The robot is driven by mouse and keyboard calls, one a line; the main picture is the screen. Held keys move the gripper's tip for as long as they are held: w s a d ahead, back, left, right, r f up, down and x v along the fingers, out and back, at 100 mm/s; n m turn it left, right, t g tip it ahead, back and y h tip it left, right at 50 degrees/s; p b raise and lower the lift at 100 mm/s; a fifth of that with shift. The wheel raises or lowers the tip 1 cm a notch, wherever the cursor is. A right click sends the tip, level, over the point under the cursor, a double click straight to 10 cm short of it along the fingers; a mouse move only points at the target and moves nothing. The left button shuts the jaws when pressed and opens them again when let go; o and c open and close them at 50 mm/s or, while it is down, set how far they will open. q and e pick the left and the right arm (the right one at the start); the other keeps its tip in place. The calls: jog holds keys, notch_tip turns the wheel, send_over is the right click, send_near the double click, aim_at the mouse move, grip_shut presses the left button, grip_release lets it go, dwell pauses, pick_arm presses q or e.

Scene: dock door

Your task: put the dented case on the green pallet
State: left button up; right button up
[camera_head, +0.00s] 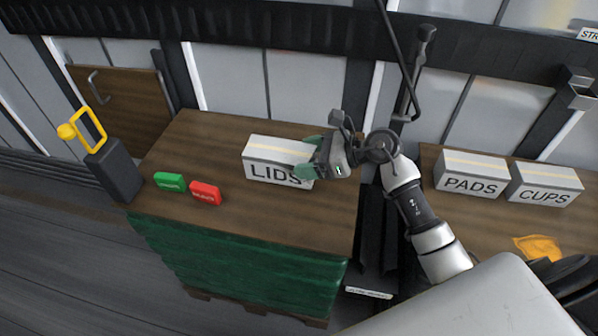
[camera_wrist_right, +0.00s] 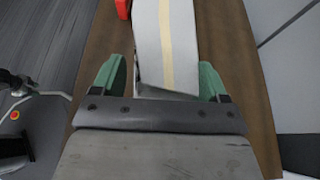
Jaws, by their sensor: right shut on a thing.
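My right gripper (camera_head: 309,157) is shut on the right end of a white case marked LIDS (camera_head: 270,155), which has a tan tape strip. In the right wrist view the case (camera_wrist_right: 165,45) lies between the two green fingers, and its near end edge looks uneven. The case is over the brown top (camera_head: 225,140) of the green-wrapped pallet (camera_head: 240,262); I cannot tell whether it touches that top. White cases marked PADS (camera_head: 470,186) and CUPS (camera_head: 544,196) stand side by side on the right-hand brown surface. My left gripper is not in view.
A green block (camera_head: 169,182) and a red block (camera_head: 206,193) sit at the front left of the green pallet's top. A dark post with a yellow handle (camera_head: 90,125) stands at its left. A yellow item (camera_head: 540,247) lies on the right-hand surface. A dark gap separates the two surfaces.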

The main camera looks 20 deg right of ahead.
jog(key=shift+a+f, duration=0.35)
jog(key=shift+a, duration=0.5)
jog(key=shift+a+f, duration=0.1)
jog(key=shift+f, duration=2.05)
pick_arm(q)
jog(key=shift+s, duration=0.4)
pick_arm(e)
jog(key=shift+f, duration=0.1)
jog(key=o, duration=1.4)
jog(key=shift+s, duration=0.1)
